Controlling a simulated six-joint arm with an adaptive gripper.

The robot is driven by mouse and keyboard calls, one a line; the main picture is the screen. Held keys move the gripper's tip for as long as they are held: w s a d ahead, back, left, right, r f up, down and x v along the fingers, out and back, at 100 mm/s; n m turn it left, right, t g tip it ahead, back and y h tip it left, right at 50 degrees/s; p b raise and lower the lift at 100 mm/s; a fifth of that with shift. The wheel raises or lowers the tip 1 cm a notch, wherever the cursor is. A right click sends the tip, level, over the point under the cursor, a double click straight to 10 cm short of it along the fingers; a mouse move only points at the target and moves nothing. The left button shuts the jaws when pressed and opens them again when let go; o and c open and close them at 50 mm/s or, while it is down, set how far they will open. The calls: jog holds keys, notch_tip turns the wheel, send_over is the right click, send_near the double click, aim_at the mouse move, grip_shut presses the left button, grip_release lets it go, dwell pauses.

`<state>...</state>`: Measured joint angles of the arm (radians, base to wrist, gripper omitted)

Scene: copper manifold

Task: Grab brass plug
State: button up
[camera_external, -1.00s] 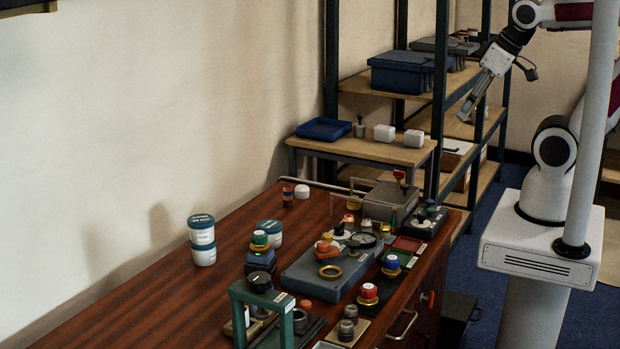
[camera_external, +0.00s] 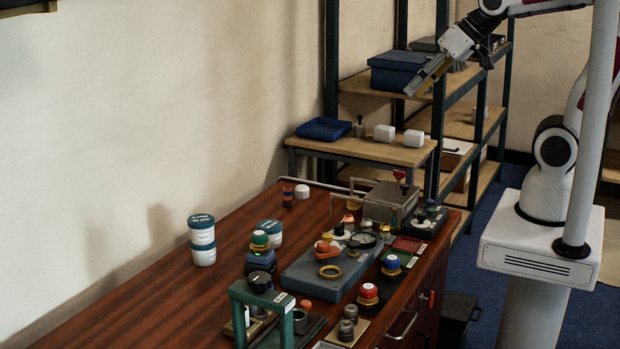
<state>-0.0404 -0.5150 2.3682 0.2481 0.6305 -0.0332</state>
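My gripper (camera_external: 412,90) is high in the air, far above the bench, in front of the blue storage box on the rear shelf. Its fingers point down and to the left. They are too small to tell whether they are open or shut, and no held object is visible. A small yellowish-brass piece (camera_external: 384,229) stands near the back right of the grey-blue tray (camera_external: 304,277); I cannot tell for sure that it is the brass plug. A flat brass-coloured ring (camera_external: 330,272) lies on the tray.
Crowded around the tray are a magnifier (camera_external: 362,240), a grey box (camera_external: 388,203), coloured knobs and a green frame (camera_external: 262,296). White tubs (camera_external: 202,240) stand at left. A shelf post (camera_external: 439,100) stands near my gripper.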

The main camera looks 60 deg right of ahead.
jog(key=w+a+r+m+t, duration=0.2)
jog(key=w, duration=0.8)
jog(key=w+a+r+m+t, duration=0.1)
jog(key=w+m+t, duration=0.1)
jog(key=w, duration=0.8)
jog(key=w+d+f+m+h, duration=0.2)
jog(key=w+f+m, duration=0.15)
jog(key=w, duration=0.35)
jog(key=w+d+f+m+h, duration=0.2)
jog(key=w+f+m+h, duration=0.15)
jog(key=w, duration=0.45)
jog(key=w+d+f+m+h, duration=0.2)
jog(key=d+f+m+h, duration=0.15)
jog(key=f, duration=0.55)
jog(key=s+d+f+m+g+h, duration=0.1)
jog(key=s+f+g+h, duration=0.1)
jog(key=f, duration=0.5)
jog(key=s+d+f+m+g+h, duration=0.2)
jog(key=s+f+g, duration=0.2)
jog(key=s+f, duration=0.2)
jog(key=s+d+f+m+g+h, duration=0.1)
jog(key=s+f+g, duration=0.3)
jog(key=f, duration=0.6)
jog(key=shift+s+d+m+h, duration=0.25)
jog(key=shift+d+m+h, duration=0.2)
jog(key=shift+d, duration=0.3)
jog(key=shift+s+f, duration=0.2)
jog(key=shift+s, duration=0.15)
